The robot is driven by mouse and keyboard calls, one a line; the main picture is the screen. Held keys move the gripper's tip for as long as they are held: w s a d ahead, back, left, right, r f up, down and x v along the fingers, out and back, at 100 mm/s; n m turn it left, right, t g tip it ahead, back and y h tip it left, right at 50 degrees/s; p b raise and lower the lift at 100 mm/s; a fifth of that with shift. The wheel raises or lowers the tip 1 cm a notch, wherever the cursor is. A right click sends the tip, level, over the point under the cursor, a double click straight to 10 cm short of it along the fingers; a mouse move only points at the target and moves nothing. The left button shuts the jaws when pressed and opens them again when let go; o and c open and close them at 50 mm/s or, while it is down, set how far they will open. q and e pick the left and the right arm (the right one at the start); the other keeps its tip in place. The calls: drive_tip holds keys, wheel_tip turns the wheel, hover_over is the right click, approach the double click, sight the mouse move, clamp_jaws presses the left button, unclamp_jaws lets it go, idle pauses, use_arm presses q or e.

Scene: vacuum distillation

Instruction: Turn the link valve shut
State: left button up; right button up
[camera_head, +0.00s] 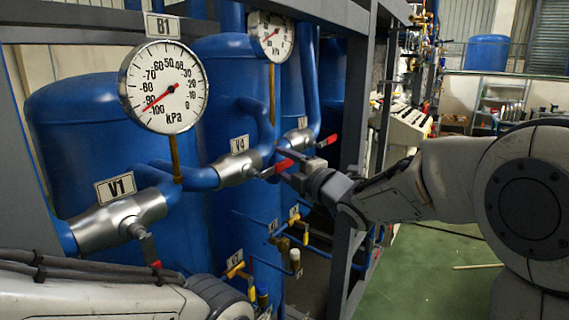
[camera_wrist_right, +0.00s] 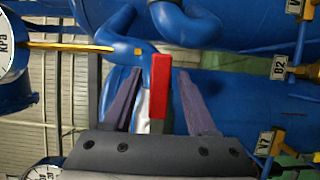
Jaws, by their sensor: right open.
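The link valve appears to be V4, a silver valve body (camera_head: 236,169) on the blue pipe between the tanks, under a V4 label. Its lever ends in a red handle (camera_head: 283,166) that points right, roughly in line with the pipe. My right gripper (camera_head: 286,166) is open at this handle. In the right wrist view the red handle (camera_wrist_right: 160,86) stands between the two spread fingers of the right gripper (camera_wrist_right: 162,72), with gaps on both sides. The left forearm shows at the lower left; its gripper is out of view.
Gauge B1 (camera_head: 164,87) and valve V1 (camera_head: 118,220) are at the left. Another red-handled valve (camera_head: 297,139) sits just behind V4. Small yellow valves (camera_head: 236,269) and thin blue pipes are below. A grey frame post (camera_head: 378,90) stands close to my right arm.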

clamp_jaws()
idle(1.4)
